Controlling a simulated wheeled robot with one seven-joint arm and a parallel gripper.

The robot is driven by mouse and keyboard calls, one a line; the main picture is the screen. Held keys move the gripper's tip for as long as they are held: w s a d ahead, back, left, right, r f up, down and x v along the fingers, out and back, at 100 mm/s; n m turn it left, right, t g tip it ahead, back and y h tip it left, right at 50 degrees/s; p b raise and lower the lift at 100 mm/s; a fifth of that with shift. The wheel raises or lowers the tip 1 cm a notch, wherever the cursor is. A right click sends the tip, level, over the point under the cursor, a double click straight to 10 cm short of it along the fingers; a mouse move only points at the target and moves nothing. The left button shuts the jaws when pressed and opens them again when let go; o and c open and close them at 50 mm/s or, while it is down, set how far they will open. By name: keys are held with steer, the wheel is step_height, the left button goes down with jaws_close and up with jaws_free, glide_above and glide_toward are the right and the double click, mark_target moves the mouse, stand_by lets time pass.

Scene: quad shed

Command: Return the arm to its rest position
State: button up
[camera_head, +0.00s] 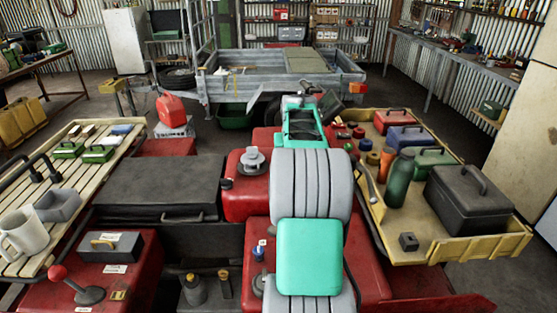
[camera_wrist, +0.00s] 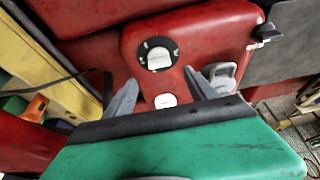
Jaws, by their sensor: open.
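My gripper (camera_wrist: 160,80) shows in the wrist view with its two grey fingers spread apart and nothing held between them. Beyond the fingertips is a red body panel (camera_wrist: 187,25) with a silver cap (camera_wrist: 158,57) in a black ring. A small white disc (camera_wrist: 165,101) sits on the red panel between the fingers. I cannot tell whether the fingers touch the panel. In the head view my teal and grey arm reaches forward over the middle of the red quad (camera_head: 360,262). My gripper's fingers cannot be made out there.
A slatted rack (camera_head: 85,172) on the left holds a white mug (camera_head: 24,232) and green boxes. A tan tray (camera_head: 440,248) on the right holds a black toolbox (camera_head: 468,199), a green bottle (camera_head: 399,180) and smaller boxes. A grey trailer (camera_head: 250,84) stands ahead.

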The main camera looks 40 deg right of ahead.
steer(key=s+a+r+n+y, duration=0.1)
steer(key=a+r+n, duration=0.1)
steer(key=a, duration=0.9)
steer(key=a+r+n, duration=0.1)
steer(key=a+n, duration=0.1)
steer(key=a, duration=1)
steer(key=s+a+f+n+y, duration=0.1)
steer(key=s+a+f+n, duration=0.1)
steer(key=s+a, duration=0.6)
steer(key=s+a+f+n+y, duration=0.1)
steer(key=s+a+f+n, duration=0.1)
steer(key=s+a+f, duration=0.2)
steer(key=s+a, duration=0.3)
steer(key=a, duration=0.5)
steer(key=shift+s, duration=0.4)
